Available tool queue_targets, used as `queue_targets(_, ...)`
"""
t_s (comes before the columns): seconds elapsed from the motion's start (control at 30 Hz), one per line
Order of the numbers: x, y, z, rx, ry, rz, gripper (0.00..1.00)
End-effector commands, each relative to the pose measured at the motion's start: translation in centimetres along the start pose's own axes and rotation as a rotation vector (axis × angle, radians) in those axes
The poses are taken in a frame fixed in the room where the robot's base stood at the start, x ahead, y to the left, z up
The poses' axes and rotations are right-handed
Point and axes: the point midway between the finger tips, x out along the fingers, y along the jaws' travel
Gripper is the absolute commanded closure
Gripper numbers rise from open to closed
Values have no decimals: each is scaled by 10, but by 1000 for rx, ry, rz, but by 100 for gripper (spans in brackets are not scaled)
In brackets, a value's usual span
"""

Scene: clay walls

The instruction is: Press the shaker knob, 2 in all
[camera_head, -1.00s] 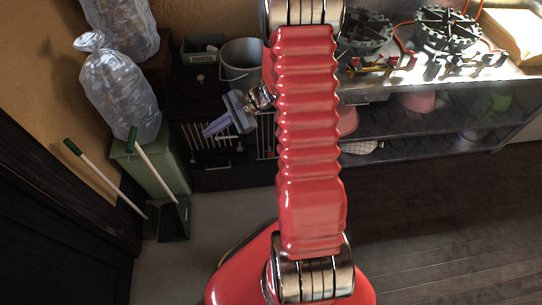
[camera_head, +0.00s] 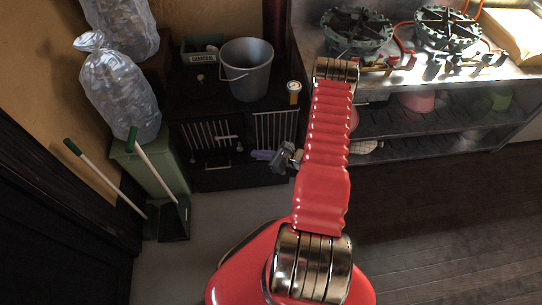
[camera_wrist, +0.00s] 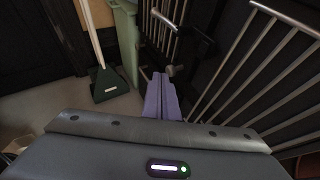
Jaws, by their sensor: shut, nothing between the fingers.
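A small upright thing with a pale round top and a yellowish body (camera_head: 294,90) stands on the dark cabinet, right of the grey bucket. It may be the shaker; its knob is too small to make out. My gripper (camera_head: 262,155) is in front of the cabinet's barred front, below and left of that thing and apart from it. Its purple fingers also show in the wrist view (camera_wrist: 160,97), shut together with nothing between them. The wrist view does not show the top of the cabinet.
The dark cabinet (camera_head: 211,172) has barred fronts and handles. A grey bucket (camera_head: 247,70) and a dark green crate (camera_head: 201,50) are on it. A green bin (camera_head: 152,165), broom and dustpan (camera_head: 175,220) are left. A steel bench (camera_head: 395,78) with burners is right. The right floor is clear.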

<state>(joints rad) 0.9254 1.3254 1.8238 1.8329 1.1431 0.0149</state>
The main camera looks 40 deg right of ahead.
Motion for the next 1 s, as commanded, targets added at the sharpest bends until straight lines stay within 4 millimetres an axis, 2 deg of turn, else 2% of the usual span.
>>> queue_targets(0.03,-2,-1,-20,44,3,-30,100)
queue_targets(0.2,-10,-6,-81,179,12,-144,100)
queue_targets(0.3,-15,-5,-115,251,17,-208,100)
queue_targets(0.43,-20,-2,-147,320,24,-269,100)
queue_targets(0.6,-24,0,-164,355,28,-303,100)
queue_targets(1.0,-23,-2,-163,355,28,-303,100)
